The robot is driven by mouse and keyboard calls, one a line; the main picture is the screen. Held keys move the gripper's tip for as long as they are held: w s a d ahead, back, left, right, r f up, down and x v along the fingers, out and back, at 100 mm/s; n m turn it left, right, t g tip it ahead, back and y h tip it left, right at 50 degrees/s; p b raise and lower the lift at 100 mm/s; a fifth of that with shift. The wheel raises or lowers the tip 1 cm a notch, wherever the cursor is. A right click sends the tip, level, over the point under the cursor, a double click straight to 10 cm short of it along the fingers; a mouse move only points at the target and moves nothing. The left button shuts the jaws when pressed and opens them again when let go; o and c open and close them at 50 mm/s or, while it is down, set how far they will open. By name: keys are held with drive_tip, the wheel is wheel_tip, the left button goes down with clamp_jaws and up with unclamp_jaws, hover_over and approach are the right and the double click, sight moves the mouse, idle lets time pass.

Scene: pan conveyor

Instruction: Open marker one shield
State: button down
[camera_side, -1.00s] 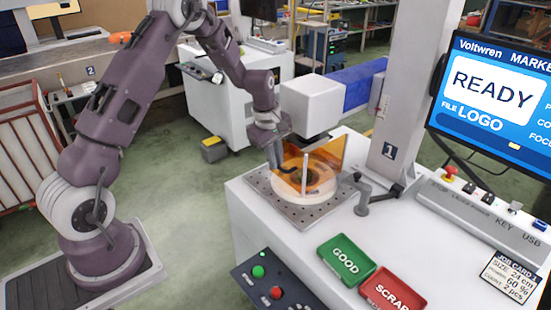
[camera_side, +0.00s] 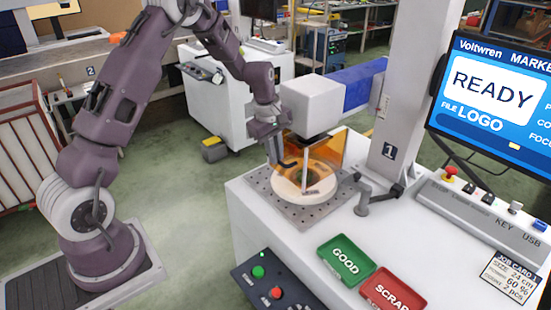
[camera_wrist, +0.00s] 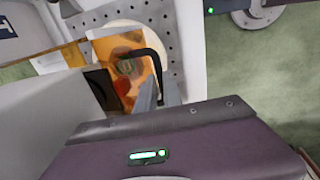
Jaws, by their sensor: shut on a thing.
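The marker one shield (camera_side: 328,150) is a see-through orange panel under the white marker head (camera_side: 312,106). It stands raised and tilted above the perforated plate (camera_side: 264,184), with a round pale-rimmed piece (camera_side: 318,190) below and partly behind it. My gripper (camera_side: 279,162) is at the shield's left side, shut on its black handle. In the wrist view, the black handle (camera_wrist: 152,62) curves from the orange shield (camera_wrist: 122,72) down to my grey fingers (camera_wrist: 158,98). The exact grip contact is partly hidden.
A grey crank-like lever (camera_side: 364,196) stands right of the plate. The marker column (camera_side: 410,90) rises behind. The monitor (camera_side: 495,90) reads READY.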

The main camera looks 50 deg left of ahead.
wheel_tip(320, 180, up, 11)
drive_tip(key=shift+f, duration=0.15)
drive_tip(key=c, duration=1.5)
unclamp_jaws()
drive_tip(key=shift+f, duration=0.1)
drive_tip(key=r, duration=0.2)
drive_tip(key=s+r, duration=0.1)
drive_tip(key=r, duration=0.4)
drive_tip(key=shift+s, duration=0.15)
